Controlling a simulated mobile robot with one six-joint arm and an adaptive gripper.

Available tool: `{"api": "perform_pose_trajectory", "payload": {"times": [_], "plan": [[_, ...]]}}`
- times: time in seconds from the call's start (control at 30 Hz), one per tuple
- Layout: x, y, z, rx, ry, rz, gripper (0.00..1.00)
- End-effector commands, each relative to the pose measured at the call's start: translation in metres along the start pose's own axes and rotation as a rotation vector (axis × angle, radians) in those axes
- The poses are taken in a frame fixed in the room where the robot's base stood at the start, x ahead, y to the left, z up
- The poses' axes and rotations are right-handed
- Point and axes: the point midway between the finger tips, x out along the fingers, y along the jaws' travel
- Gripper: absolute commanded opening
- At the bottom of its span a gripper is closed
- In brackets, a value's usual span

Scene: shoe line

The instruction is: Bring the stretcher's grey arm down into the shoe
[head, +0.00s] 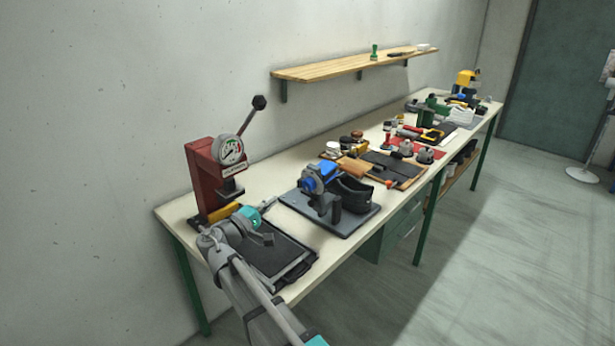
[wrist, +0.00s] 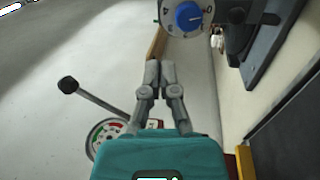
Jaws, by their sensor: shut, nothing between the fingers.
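The stretcher stands on a dark grey base plate (head: 352,226) on the bench, with a blue dial unit (head: 309,184) on its left side. A black shoe (head: 354,192) sits at its right. The numbered blue dial (wrist: 188,16) shows at the top of the wrist view.
A red press (head: 203,178) with a gauge and raised lever stands behind my gripper. A black tray (head: 272,256) lies under my arm. Brushes, boards and tins crowd the bench (head: 176,212) farther right. A wooden shelf (head: 330,70) hangs above.

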Motion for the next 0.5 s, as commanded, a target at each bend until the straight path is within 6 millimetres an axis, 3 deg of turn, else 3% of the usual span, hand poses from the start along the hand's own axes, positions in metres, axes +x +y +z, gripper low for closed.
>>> {"api": "perform_pose_trajectory", "payload": {"times": [0.5], "plan": [[0.012,0.0,0.001,0.0,-0.002,-0.003,0.0]]}}
